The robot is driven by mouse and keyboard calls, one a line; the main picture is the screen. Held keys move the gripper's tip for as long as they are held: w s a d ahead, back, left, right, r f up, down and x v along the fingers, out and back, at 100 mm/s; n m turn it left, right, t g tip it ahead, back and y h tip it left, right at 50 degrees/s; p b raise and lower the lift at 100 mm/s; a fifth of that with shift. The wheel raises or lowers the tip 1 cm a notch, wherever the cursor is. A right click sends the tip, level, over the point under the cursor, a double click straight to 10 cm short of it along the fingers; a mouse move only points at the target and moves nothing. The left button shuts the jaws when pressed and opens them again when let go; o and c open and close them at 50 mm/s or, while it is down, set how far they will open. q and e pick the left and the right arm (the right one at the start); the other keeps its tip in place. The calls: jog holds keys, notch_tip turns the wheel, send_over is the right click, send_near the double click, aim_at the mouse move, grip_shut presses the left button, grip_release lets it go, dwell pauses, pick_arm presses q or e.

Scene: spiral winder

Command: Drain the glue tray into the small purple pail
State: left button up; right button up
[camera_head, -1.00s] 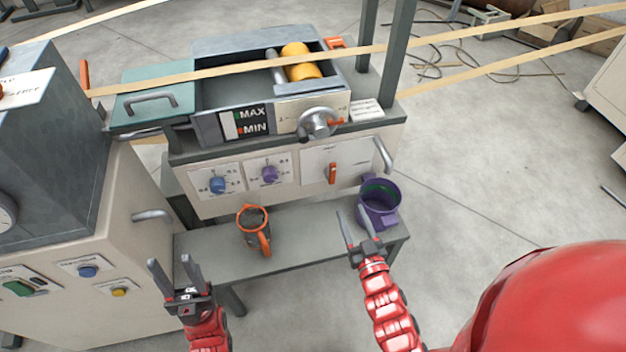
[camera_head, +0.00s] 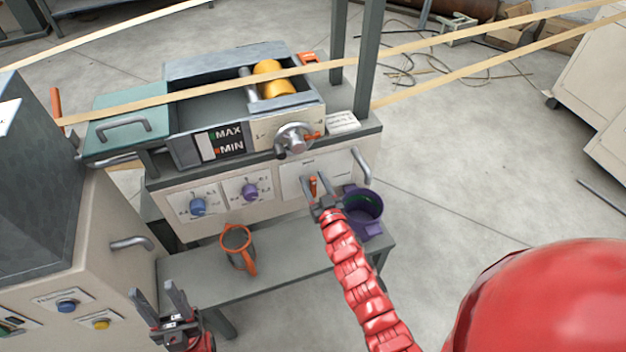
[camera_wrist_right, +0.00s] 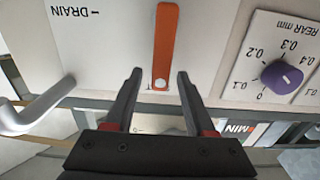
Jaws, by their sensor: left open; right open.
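The glue tray (camera_head: 215,112) is the grey open trough on top of the machine, with a yellow roller (camera_head: 270,78) in it. The small purple pail (camera_head: 366,210) stands upright at the right end of the lower shelf, partly hidden by my right arm. An orange drain lever (camera_head: 313,184) is on the front panel; it also shows upright in the right wrist view (camera_wrist_right: 166,40), beside an inverted DRAIN label. My right gripper (camera_head: 313,190) is open, its fingertips (camera_wrist_right: 160,75) on either side of the lever's pivot end, contact unclear. My left gripper (camera_head: 152,290) is open and empty at lower left.
Blue (camera_head: 198,207) and purple (camera_head: 249,192) knobs, a handwheel (camera_head: 294,139) and a grey handle (camera_head: 361,166) surround the lever. Tan strips (camera_head: 440,42) cross above the tray.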

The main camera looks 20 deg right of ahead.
jog(key=shift+w, duration=0.35)
jog(key=shift+c, duration=0.3)
grip_shut()
dwell(1.0)
